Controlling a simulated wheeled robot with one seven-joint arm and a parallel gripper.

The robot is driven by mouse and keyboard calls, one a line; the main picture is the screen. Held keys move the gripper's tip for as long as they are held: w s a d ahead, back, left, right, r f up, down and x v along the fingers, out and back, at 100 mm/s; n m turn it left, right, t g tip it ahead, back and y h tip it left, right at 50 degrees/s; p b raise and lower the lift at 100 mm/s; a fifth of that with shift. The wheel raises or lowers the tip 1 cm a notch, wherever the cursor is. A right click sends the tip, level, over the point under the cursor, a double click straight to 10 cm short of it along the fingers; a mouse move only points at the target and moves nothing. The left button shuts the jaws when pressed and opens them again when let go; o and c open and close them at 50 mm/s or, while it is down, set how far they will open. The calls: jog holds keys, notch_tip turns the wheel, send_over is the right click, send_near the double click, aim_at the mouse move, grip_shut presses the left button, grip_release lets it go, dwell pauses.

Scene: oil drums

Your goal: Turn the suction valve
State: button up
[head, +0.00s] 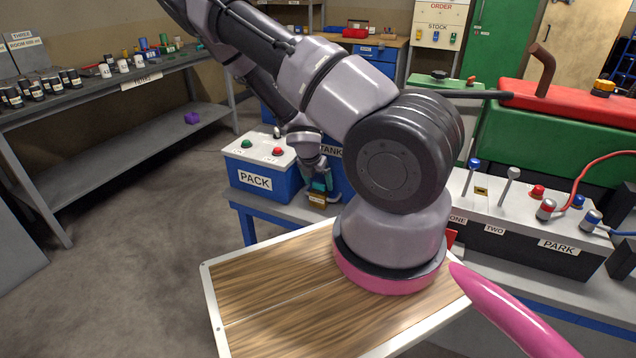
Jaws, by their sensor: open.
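No part in the head view carries a readable suction label, so I cannot tell which one is the suction valve. My arm crosses the middle of the view and hides much of the bench. My gripper (319,187) is small and partly dark, low in front of a blue box labelled TANK (332,152). Teal and brass-yellow parts show at its tip; I cannot tell whether they belong to the gripper or to a fitting there. The gripper is open, and I cannot see anything held. Whether it touches the box or the bench is unclear.
A blue PACK box (262,166) with green and red knobs stands left of the gripper. A PARK panel (500,225) with levers and red and blue hose ends is at right. A green machine with a red top (560,120) stands behind it. Floor at left is clear.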

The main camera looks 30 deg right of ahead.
jog(key=shift+f, duration=0.2)
jog(key=shift+c, duration=0.3)
jog(key=c, duration=1.3)
